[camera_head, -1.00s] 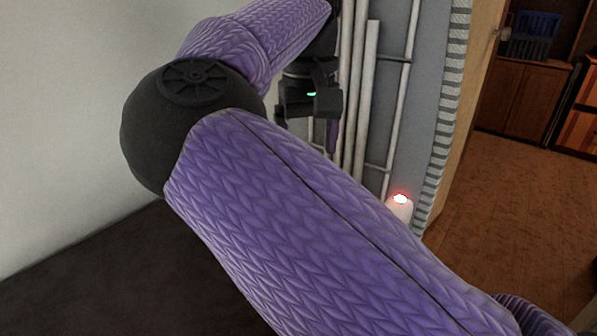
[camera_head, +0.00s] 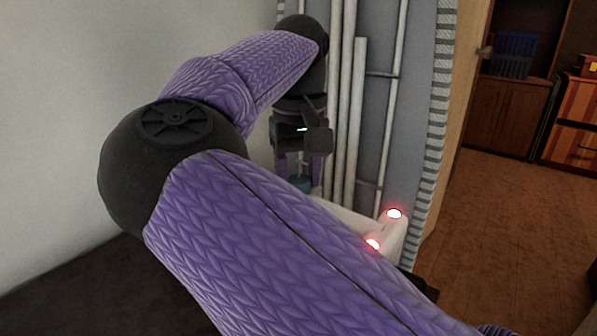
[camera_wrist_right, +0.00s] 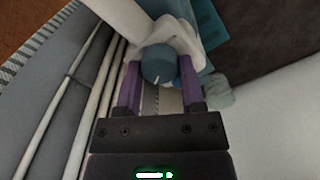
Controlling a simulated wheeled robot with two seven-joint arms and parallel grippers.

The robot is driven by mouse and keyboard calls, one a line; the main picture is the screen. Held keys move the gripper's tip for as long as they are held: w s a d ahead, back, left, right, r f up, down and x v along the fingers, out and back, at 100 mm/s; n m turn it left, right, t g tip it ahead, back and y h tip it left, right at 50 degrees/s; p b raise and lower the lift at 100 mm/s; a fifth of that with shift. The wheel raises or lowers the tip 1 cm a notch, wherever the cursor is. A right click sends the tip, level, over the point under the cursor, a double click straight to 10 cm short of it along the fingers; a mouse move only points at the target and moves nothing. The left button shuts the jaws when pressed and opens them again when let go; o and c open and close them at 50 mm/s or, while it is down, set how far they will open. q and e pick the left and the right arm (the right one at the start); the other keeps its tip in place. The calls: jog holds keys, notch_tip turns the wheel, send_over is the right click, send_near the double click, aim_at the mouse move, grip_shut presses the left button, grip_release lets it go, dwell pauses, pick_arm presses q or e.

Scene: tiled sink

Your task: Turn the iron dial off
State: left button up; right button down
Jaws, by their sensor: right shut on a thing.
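My right gripper (camera_head: 304,180) points down beside the pipes in the head view, with a small blue-teal part of the iron below it. In the right wrist view, its two purple fingers (camera_wrist_right: 159,88) sit on either side of the round teal dial (camera_wrist_right: 158,64), shut on it. A pale mark shows on the dial's face. The iron's white body (camera_wrist_right: 181,37) and a teal part (camera_wrist_right: 209,22) lie beyond the dial. In the head view, a white body (camera_head: 350,219) is partly hidden by my right arm, with two red-rimmed glowing lights (camera_head: 394,213) at its right. My left gripper is not in view.
White vertical pipes (camera_head: 359,115) stand close to the gripper's right against a grey panel. A striped edge (camera_head: 437,110) and an open doorway onto a wooden floor (camera_head: 490,220) lie farther right. A dark surface (camera_head: 95,290) is at lower left.

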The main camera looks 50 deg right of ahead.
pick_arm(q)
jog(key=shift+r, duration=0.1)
pick_arm(e)
jog(key=shift+r+n+p, duration=0.15)
jog(key=shift+n+p, duration=0.25)
jog(key=shift+p, duration=0.05)
jog(key=shift+r+n+p, duration=0.1)
jog(key=shift+n+p, duration=0.95)
jog(key=shift+n, duration=0.05)
jog(key=n+p, duration=0.3)
jog(key=n, duration=0.1)
jog(key=n+p, duration=0.1)
jog(key=n, duration=0.3)
jog(key=shift+p, duration=0.4)
jog(key=n+p, duration=0.1)
jog(key=n, duration=0.3)
jog(key=shift+p, duration=0.35)
jog(key=shift+f+n+p, duration=0.2)
jog(key=shift+n+p, duration=0.1)
jog(key=shift+n, duration=0.4)
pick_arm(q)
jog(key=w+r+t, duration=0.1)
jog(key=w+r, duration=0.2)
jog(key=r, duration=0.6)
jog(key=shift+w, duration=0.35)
pick_arm(e)
jog(key=shift+n, duration=0.4)
